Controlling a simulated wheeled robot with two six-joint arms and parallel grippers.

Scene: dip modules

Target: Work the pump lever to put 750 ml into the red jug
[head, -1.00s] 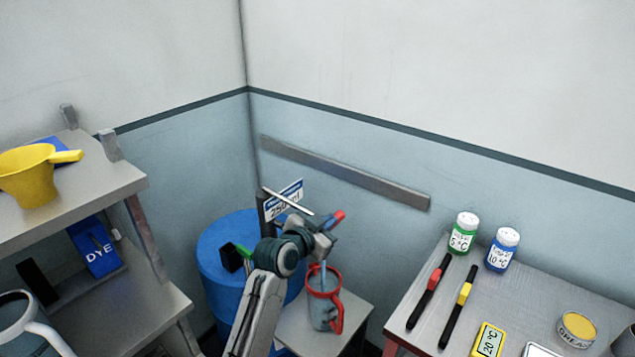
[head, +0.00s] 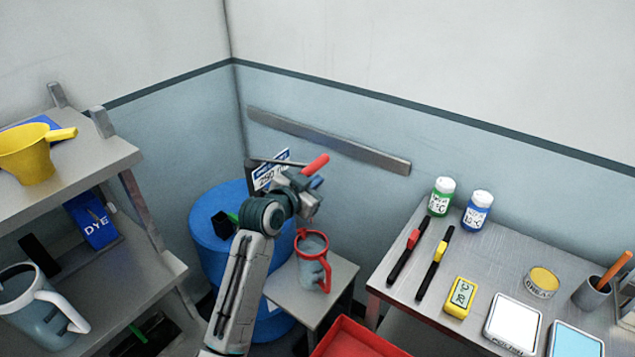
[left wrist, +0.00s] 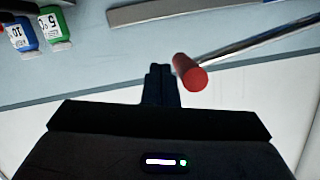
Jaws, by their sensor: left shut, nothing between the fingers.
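The pump stands on a blue drum (head: 215,255) with a 250 ml label plate (head: 270,172). Its lever ends in a red grip (head: 315,164), tilted up to the right. The grip also shows in the left wrist view (left wrist: 190,73). My left gripper (head: 316,183) is shut and empty, just below the red grip; in the left wrist view its closed fingers (left wrist: 160,82) are beside the grip. The red jug (head: 312,264), greyish with red rim and handle, stands upright below my gripper. The pump's spout is mostly hidden by my arm. My right gripper is out of view.
The jug stands on a small grey stand (head: 338,278). A shelf rack (head: 125,160) on the left holds a yellow scoop (head: 30,155) and a white-handled jug (head: 35,305). A bench (head: 400,300) on the right holds bottles, tools and tins. A red tray (head: 355,340) is at front.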

